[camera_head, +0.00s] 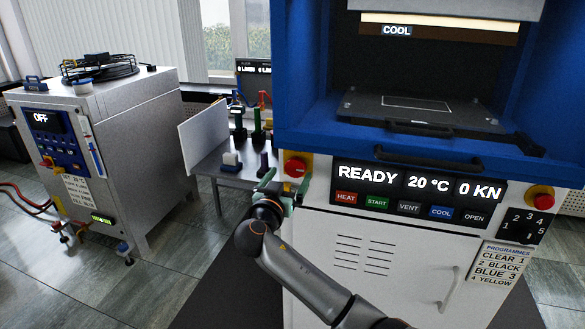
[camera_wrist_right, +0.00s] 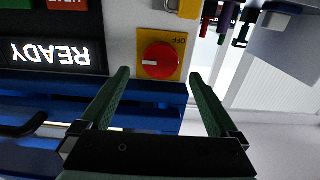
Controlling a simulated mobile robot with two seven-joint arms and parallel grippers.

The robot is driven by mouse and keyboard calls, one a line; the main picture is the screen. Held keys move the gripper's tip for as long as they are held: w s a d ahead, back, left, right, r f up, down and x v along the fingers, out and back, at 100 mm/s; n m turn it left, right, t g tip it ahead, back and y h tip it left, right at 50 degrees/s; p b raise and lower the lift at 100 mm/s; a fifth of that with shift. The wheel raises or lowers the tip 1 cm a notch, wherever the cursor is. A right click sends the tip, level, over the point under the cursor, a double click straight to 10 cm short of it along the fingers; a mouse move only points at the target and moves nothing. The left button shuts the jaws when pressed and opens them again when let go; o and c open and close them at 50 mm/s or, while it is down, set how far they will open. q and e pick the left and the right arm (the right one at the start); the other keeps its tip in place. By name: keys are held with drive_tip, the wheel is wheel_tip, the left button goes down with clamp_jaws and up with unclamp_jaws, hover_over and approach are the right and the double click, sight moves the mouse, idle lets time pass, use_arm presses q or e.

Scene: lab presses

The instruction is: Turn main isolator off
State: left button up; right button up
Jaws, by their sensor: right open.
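The main isolator is a red rotary knob on a yellow plate, on the press front left of the display (camera_head: 296,167). In the right wrist view the knob (camera_wrist_right: 160,61) shows a white mark pointing to the picture's left, and an upside-down "OFF" label is at the plate's upper right. My right gripper (camera_head: 278,186) is in front of the plate with its green fingers apart. In the wrist view the fingers (camera_wrist_right: 158,78) point toward the knob, one to each side, with nothing held. Contact cannot be told. My left gripper is not in view.
The press display (camera_head: 420,187) reads READY, 20 °C, 0 KN, with buttons below. A red emergency button (camera_head: 540,197) is at right. A grey table (camera_head: 240,181) stands behind left; a separate cabinet (camera_head: 125,110) reads OFF.

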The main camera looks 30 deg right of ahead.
sight(294, 168)
drive_tip(key=shift+x, duration=1.75)
drive_tip(key=c, duration=1.4)
drive_tip(key=shift+o, duration=0.2)
